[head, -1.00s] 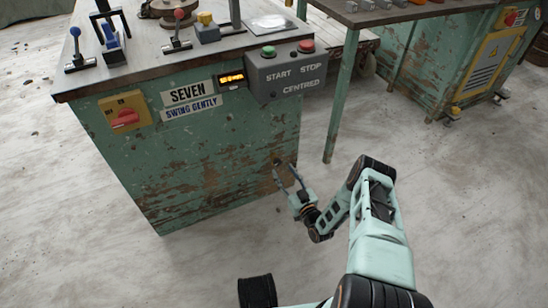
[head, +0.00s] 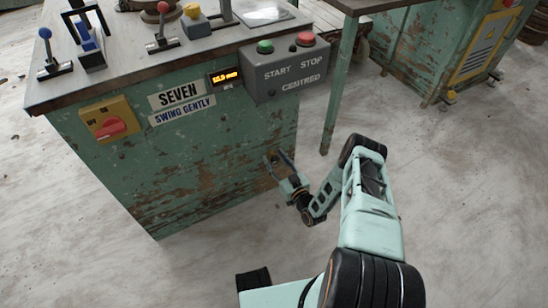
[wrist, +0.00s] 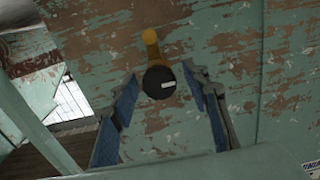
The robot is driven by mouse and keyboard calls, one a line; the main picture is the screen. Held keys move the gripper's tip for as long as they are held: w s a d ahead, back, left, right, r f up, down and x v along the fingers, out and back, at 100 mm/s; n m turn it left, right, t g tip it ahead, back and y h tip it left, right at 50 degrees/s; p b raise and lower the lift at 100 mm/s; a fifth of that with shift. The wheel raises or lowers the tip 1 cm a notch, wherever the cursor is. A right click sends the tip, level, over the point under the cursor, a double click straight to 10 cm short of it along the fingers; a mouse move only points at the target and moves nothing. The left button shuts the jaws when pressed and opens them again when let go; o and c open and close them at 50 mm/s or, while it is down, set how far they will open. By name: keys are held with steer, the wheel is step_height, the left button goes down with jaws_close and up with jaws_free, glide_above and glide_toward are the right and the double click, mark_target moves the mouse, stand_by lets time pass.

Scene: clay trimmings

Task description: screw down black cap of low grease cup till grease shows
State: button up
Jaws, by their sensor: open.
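The low grease cup shows in the wrist view as a round black cap (wrist: 157,84) with a short white mark on its face. A brass-yellow stem (wrist: 151,42) rises from behind it against the worn green panel. My gripper (wrist: 161,74) is open, with one blue-padded finger on each side of the cap. Gaps show between the cap and both fingers. In the head view my gripper (head: 275,156) is at the lower right of the cabinet front (head: 200,175), where the cup is too small to make out clearly. I see no grease at the cap.
A grey START/STOP box (head: 285,70), an orange display (head: 225,76) and a yellow switch plate with a red knob (head: 108,120) are on the cabinet above. Levers stand on its top (head: 125,50). A green table leg (head: 332,110) stands to the right. The floor in front is open.

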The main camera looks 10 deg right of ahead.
jaws_close()
steer(key=shift+n, duration=0.4)
steer(key=n, duration=0.2)
steer(key=shift+a+n, duration=0.1)
steer(key=shift+n, duration=0.3)
steer(key=n, duration=0.3)
steer(key=shift+n, duration=0.4)
steer(key=n, duration=0.4)
steer(key=shift+a, duration=0.1)
steer(key=shift+f+n+p, duration=0.1)
steer(key=shift+n+p, duration=0.2)
steer(key=shift+n, duration=1.4)
